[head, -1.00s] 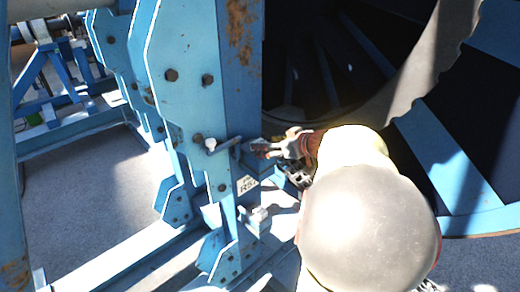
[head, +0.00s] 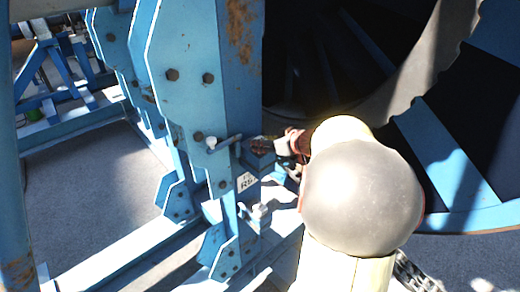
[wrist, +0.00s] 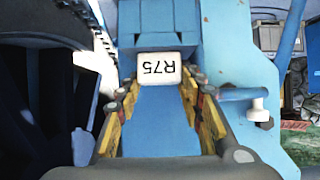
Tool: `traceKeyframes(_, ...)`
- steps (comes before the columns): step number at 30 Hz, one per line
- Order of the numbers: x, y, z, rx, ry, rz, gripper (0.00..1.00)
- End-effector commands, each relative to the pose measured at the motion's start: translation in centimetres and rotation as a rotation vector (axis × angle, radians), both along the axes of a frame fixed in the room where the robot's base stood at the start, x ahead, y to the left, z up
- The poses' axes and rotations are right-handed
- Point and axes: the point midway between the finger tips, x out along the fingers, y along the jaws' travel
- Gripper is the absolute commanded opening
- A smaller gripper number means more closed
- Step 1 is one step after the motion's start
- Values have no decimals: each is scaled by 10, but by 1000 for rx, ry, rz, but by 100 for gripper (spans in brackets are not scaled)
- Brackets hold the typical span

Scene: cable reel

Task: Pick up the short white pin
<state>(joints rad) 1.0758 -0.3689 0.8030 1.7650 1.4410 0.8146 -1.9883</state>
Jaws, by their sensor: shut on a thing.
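My gripper (head: 264,147) is beside the blue post, at a blue part (wrist: 158,120) above the R75 label (wrist: 158,68). In the wrist view its yellow-padded fingers lie on both sides of that blue part and are closed against it. No white pin shows between them. A blue rod with a white-ended pin (wrist: 260,105) is outside the right finger; the rod's white end also shows in the head view (head: 212,143). A small white piece (head: 259,211) sits lower on the post. I cannot tell which of these is the short white pin.
The bolted blue plate (head: 185,75) stands left of my gripper. The dark reel (head: 330,60) with its pale rim is behind and right. Blue base beams (head: 150,255) run along the floor. Grey floor (head: 85,190) is open at left.

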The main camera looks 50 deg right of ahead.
Motion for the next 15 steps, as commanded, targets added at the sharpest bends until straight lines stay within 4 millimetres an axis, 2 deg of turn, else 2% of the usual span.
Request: traceKeyframes(15,0,0,0,0,0,0,3)
